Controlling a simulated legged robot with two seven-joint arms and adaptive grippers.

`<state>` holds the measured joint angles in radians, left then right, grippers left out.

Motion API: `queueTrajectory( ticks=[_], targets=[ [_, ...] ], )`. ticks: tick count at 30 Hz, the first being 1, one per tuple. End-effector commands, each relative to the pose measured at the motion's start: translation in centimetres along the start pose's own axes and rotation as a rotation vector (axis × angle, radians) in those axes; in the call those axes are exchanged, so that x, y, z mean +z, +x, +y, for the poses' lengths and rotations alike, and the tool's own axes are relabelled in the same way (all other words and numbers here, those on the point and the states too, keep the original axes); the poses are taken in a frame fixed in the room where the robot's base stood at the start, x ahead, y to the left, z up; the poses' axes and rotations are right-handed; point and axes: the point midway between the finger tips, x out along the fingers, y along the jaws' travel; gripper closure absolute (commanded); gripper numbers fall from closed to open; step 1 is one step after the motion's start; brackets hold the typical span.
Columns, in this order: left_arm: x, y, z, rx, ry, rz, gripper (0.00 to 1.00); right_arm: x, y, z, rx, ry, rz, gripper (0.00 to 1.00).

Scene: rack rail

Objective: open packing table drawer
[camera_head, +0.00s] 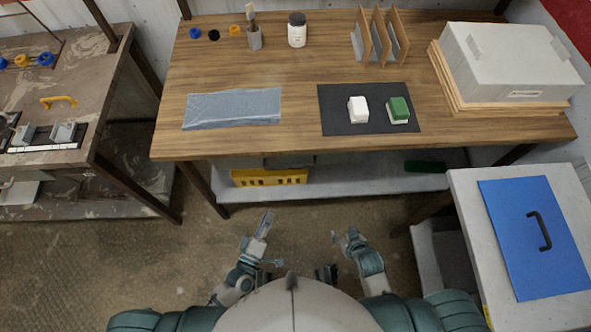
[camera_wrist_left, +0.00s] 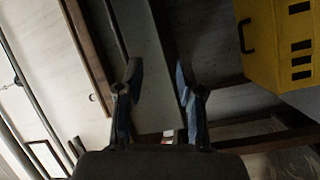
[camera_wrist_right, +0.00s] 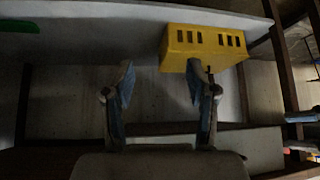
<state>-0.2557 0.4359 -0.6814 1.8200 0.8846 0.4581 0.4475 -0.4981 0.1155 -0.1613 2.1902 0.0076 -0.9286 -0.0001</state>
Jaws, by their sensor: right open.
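The wooden packing table (camera_head: 300,140) stands in front of me. Under its front edge a small grey part (camera_head: 288,161) shows above the yellow crate; I cannot tell whether it is the drawer, and no drawer handle can be made out. My left gripper (camera_head: 266,222) is open and empty, low in front of the table. In the left wrist view its fingers (camera_wrist_left: 160,85) stand apart before a grey-green panel (camera_wrist_left: 145,60). My right gripper (camera_head: 343,236) is open and empty to its right, also short of the table. In the right wrist view its fingers (camera_wrist_right: 160,90) are spread.
A yellow crate (camera_head: 270,178) sits on the lower shelf (camera_head: 350,182). On the tabletop are a black mat (camera_head: 335,120), a blue-grey sheet (camera_head: 233,108) and a white box (camera_head: 510,58). A side table with a blue panel (camera_head: 520,265) stands at right, a worn bench (camera_head: 75,90) at left.

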Motion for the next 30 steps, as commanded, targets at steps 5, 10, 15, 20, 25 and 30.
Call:
queueTrajectory(
  ticks=[5,10,15,20,25,30],
  targets=[
    [-0.5,-0.7,4.0,0.106,-0.24,0.056,0.63,-2.8,-3.5,-0.2,0.0,0.003,0.067,0.43],
    [-1.3,-0.4,5.4,0.134,-0.307,0.073,0.63,-3.9,-5.0,-0.5,0.002,0.002,0.085,0.43],
    [-1.4,2.3,6.0,0.137,-0.305,0.074,0.63,-3.6,-5.2,-0.2,0.003,0.003,0.067,0.43],
    [-1.6,6.2,6.6,0.136,-0.3,0.074,0.63,-2.9,-5.3,0.1,0.003,0.005,0.033,0.43],
    [-1.8,10.2,7.0,0.134,-0.298,0.072,0.63,-2.1,-5.5,0.2,0.007,0.003,-0.005,0.43],
    [-2.3,13.6,7.3,0.134,-0.298,0.072,0.63,-1.7,-5.6,0.2,0.008,0.004,-0.03,0.43]
  ],
)
